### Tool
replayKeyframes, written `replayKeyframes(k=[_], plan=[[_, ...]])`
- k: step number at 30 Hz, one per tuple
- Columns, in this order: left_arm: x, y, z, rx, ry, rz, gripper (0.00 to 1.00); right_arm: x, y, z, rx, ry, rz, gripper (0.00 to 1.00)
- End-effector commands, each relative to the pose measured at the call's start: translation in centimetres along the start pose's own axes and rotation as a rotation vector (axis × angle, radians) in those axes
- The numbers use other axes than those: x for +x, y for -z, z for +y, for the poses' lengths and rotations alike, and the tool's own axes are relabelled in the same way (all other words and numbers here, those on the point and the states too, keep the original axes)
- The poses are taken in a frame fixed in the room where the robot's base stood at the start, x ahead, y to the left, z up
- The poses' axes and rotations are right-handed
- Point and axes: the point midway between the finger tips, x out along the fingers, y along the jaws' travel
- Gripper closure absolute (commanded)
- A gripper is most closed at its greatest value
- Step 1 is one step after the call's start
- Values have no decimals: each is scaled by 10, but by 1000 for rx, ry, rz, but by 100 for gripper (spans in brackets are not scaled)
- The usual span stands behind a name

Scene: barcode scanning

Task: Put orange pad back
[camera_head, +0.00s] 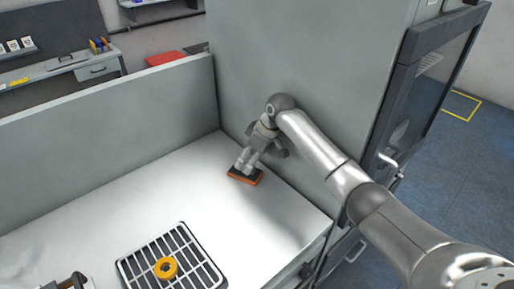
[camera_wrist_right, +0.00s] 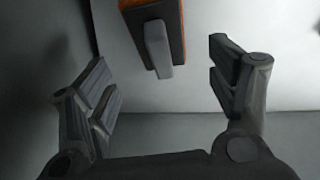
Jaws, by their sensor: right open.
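The orange pad (camera_head: 245,176) lies on the white worktop near its back right corner, beside the grey cabinet wall. It has a dark top and an orange edge. In the right wrist view the pad (camera_wrist_right: 181,22) shows at the top, with a grey handle (camera_wrist_right: 157,48) sticking out from it. My right gripper (camera_head: 246,160) is at the pad in the head view, partly hiding it. In the right wrist view my right gripper (camera_wrist_right: 165,88) is open, its fingers apart on either side of the handle and not touching it.
The white worktop (camera_head: 120,205) is mostly clear. A grey cabinet (camera_head: 300,70) rises close behind my right arm, and a low grey wall (camera_head: 110,110) runs along the back.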

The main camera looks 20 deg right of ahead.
Motion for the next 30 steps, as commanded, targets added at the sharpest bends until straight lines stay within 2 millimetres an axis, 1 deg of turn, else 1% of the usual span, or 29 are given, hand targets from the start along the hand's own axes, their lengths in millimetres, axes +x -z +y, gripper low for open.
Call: replayKeyframes(k=[1,3,6,10,15,27,30], plan=[[3,0,0,0,0,0,100,-11,0,1,-2,-3,3,21],[5,0,0,0,0,0,100,-25,0,1,-1,-3,3,21],[7,-1,0,0,0,0,100,-42,0,1,-2,-2,2,21],[9,-1,0,0,0,0,100,-56,0,0,1,0,0,21],[9,-1,0,0,0,0,100,-62,0,0,0,1,0,21],[8,-1,0,0,0,0,100,-63,0,0,0,1,0,21],[2,0,0,1,0,0,100,-68,3,0,0,1,0,21]])
